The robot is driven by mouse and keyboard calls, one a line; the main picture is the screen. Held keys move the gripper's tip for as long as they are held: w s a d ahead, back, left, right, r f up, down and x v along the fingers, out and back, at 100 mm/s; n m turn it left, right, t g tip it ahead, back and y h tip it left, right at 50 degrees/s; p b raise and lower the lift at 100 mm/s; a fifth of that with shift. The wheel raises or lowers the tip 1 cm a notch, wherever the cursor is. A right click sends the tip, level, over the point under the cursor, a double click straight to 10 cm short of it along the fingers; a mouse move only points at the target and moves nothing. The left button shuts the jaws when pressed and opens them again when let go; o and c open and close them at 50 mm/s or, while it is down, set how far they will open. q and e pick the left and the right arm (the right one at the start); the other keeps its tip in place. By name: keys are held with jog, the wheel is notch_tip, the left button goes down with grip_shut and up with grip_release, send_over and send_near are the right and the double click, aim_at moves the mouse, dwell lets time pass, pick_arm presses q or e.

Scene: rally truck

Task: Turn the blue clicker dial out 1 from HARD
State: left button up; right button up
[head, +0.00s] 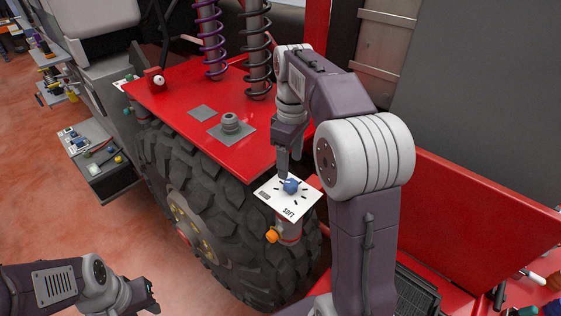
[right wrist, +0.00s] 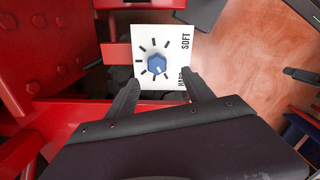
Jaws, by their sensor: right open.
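The blue clicker dial (head: 291,185) sits on a white plate (head: 270,205) with black tick marks, above the big tyre. In the right wrist view the blue dial (right wrist: 157,64) is a faceted knob ringed by ticks on the white plate (right wrist: 178,35). SOFT is printed at the plate's upper right and HARD, partly hidden by a finger, at its lower right. A small pale mark on the knob seems to face lower right. My right gripper (right wrist: 162,92) is open, its fingers short of the dial and apart from it. My left gripper (head: 148,292) is low at left, away from the dial.
An orange knob (head: 272,236) is below the plate. A red panel (head: 185,85) with a grey round fitting (head: 230,123) lies behind it, and coil springs rise at the back. A large tyre (head: 220,210) is beneath. Open floor (head: 50,200) lies to the left.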

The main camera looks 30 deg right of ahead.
aim_at(291, 183)
jog(key=shift+w+d+r, duration=0.4)
jog(key=shift+w+r, duration=0.05)
jog(key=shift+r, duration=0.05)
jog(key=shift+w+d+f, duration=0.1)
jog(key=shift+d, duration=0.1)
jog(key=shift+s+f, duration=0.2)
jog(key=shift+f, duration=0.1)
jog(key=f, duration=0.1)
jog(key=s+f, duration=0.1)
jog(key=f, duration=0.1)
jog(key=a+f, duration=0.1)
jog(key=shift+s+f+p, duration=0.15)
jog(key=shift+s+p, duration=0.05)
jog(key=shift+p, duration=0.15)
jog(key=f, duration=0.2)
jog(key=w+f, duration=0.1)
jog(key=f, duration=0.1)
jog(key=shift+w+d, duration=0.1)
jog(key=shift+d, duration=0.25)
jog(key=shift+s, duration=0.25)
jog(key=shift+s+a+r, duration=0.1)
jog(key=shift+a+r, duration=0.05)
jog(key=c, duration=0.4)
grip_shut()
